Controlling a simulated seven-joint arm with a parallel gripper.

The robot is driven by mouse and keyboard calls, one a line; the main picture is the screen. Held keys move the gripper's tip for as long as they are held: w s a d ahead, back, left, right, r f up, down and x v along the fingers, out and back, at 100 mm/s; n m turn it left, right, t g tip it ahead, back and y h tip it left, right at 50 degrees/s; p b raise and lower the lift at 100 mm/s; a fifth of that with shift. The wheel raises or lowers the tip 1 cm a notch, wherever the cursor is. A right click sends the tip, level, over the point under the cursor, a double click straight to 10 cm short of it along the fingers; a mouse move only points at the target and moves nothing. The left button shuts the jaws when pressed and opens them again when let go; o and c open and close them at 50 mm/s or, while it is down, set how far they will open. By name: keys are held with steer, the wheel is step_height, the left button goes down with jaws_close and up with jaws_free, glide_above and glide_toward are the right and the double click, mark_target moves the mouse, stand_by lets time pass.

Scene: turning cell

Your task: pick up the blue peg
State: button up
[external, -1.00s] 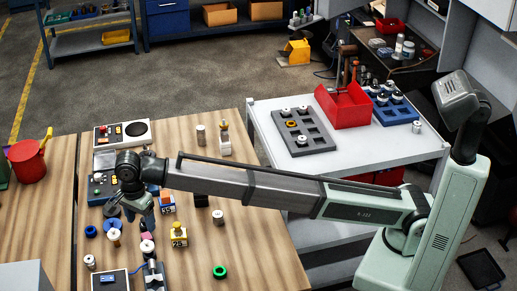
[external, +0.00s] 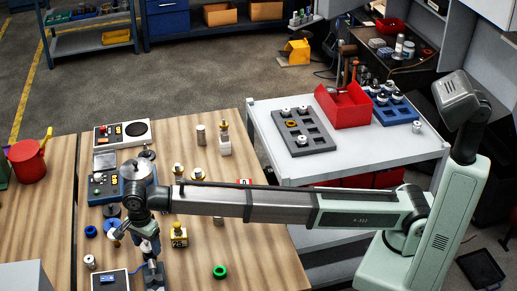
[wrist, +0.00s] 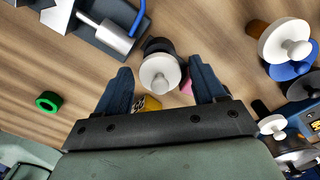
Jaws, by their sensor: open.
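A round blue piece (wrist: 290,70) lies at the right of the wrist view, beside a white-topped brown piece (wrist: 287,40). Two blue round pieces show at the left of the table in the external view, one of them here (external: 90,231). I cannot tell for certain which is the blue peg. My gripper (wrist: 155,82) is open and low over the table. A white-topped piece with a dark base (wrist: 160,72) shows between its fingers, apart from both. My gripper also shows in the external view (external: 150,250), where it hides what is beneath it.
A grey fixture with a metal cylinder (wrist: 105,35) and a blue handle stands close beside my fingers. A green ring (external: 220,271) lies apart. The table's right front is mostly clear.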

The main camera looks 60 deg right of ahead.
steer(key=shift+f, duration=0.2)
steer(key=c, duration=1)
steer(key=shift+c, duration=0.7)
steer(key=shift+r, duration=0.2)
